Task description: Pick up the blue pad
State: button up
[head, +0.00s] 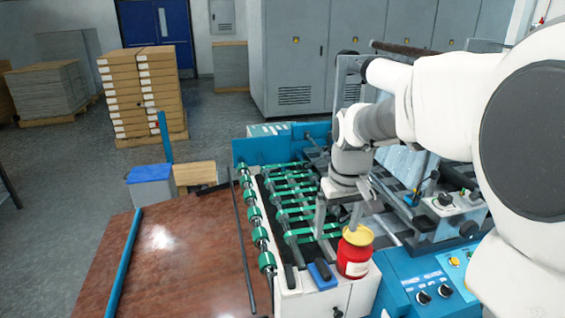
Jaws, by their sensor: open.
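The blue pad (322,276) is a small blue block with a dark top. It lies on the white front end of the machine (290,305), left of a red can. My gripper (337,232) points down above the machine, behind the pad and the can in this view. Its two fingers are apart and I see nothing between them. The gripper appears apart from the pad, but its exact height above the machine is hard to tell.
The red can (355,262) with a yellow top stands close to the pad's right. Green-banded rollers (290,190) run behind it. A brown table (165,265) with free room lies left. A control panel (430,285) is at the right.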

jog(key=n+g+p, duration=0.1)
jog(key=g+p, duration=0.1)
jog(key=p, duration=0.2)
send_over(323, 266)
notch_tip(323, 266, down, 4)
jog(key=f, duration=0.1)
jog(key=f+b, duration=0.2)
jog(key=f, duration=0.2)
jog(key=f+b, duration=0.3)
jog(key=f, duration=0.1)
jog(key=f+b, duration=0.2)
jog(key=f, duration=0.2)
jog(key=shift+w+f+b, duration=0.2)
jog(key=shift+w+b, duration=0.05)
jog(key=shift+b, duration=0.1)
jog(key=f+b, duration=0.2)
jog(key=f, duration=0.1)
jog(key=f+b, duration=0.1)
jog(key=f, duration=0.1)
jog(key=shift+s+f, duration=0.1)
jog(key=shift+s, duration=0.15)
jog(key=c, duration=1.1)
